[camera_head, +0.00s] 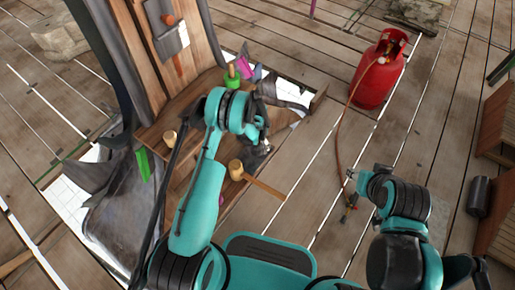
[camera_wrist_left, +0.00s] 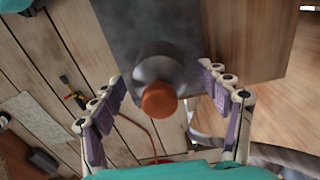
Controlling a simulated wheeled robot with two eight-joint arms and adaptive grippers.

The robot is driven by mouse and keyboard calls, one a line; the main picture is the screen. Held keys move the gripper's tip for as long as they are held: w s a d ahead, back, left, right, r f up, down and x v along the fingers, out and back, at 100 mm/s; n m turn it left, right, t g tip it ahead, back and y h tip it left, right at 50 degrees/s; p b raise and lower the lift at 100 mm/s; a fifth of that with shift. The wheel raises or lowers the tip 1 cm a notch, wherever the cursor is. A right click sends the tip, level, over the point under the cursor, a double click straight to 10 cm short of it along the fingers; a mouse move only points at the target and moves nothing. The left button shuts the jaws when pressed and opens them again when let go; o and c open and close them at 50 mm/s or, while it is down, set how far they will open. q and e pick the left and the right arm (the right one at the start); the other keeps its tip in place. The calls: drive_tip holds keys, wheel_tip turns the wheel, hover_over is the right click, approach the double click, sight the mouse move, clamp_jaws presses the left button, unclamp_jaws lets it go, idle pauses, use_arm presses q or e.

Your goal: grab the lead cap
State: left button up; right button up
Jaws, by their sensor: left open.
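In the left wrist view a grey, lead-coloured rounded cap (camera_wrist_left: 160,68) with an orange-brown round end (camera_wrist_left: 159,99) stands out from a dark grey plate (camera_wrist_left: 140,25). My left gripper (camera_wrist_left: 168,105) is open, with its purple-padded fingers apart on either side of the cap; I see no clear contact. In the head view my left gripper (camera_head: 264,132) is over the wooden bench, and its arm hides much of what lies below. My right gripper (camera_head: 352,174) is over the deck at the right; its finger opening is too small to tell.
A red gas cylinder (camera_head: 380,70) stands at the back right with a hose (camera_head: 340,135) running to the deck. A wooden mallet (camera_head: 255,180) lies near my left arm. A tall boarded spire piece (camera_head: 130,35) rises at the left.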

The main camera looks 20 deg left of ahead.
use_arm(q)
drive_tip(key=c, duration=1.6)
drive_tip(key=shift+r, duration=0.1)
